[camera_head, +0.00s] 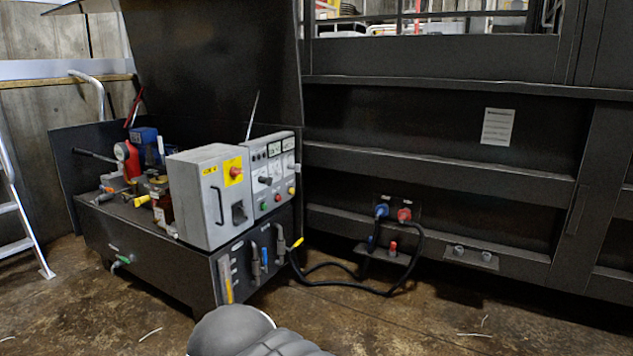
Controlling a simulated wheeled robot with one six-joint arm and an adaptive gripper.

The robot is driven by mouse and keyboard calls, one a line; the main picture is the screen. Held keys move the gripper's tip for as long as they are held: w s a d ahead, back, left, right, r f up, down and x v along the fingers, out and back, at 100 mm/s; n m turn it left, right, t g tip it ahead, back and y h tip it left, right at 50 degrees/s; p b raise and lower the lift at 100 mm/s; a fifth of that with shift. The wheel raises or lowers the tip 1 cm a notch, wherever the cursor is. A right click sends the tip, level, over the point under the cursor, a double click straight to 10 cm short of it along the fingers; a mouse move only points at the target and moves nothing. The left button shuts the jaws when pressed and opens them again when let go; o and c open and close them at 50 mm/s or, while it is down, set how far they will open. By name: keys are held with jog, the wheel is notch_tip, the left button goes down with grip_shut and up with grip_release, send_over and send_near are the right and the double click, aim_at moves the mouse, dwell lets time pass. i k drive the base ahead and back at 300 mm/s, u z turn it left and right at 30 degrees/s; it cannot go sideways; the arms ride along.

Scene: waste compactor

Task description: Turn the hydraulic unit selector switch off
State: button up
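The hydraulic unit stands left of centre, with a large grey control box (203,222) and a narrower panel (256,158) on its right. The narrow panel carries a black-and-grey selector knob (265,181); labels are too small to read, so I cannot tell its set position or confirm which switch it is. The large box has a black rotary switch (239,212), a red button on a yellow plate (236,171) and a black handle (217,205). My gripper is not in view; only a rounded grey part of my arm shows at the bottom centre, apart from the panel.
Below the panel are pipes and a yellow-tipped lever (297,242). Black hoses (333,283) run along the floor to blue and red couplings (404,214) on the dark compactor wall. A raised dark lid (215,70) stands behind the unit. The floor in front is mostly clear.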

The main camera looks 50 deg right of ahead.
aim_at(263, 180)
jog(key=z, duration=1.5)
jog(key=k, duration=0.5)
jog(key=z, duration=1.05)
jog(key=i, duration=0.85)
jog(key=u, duration=0.95)
jog(key=i, duration=0.8)
jog(key=u, duration=0.9)
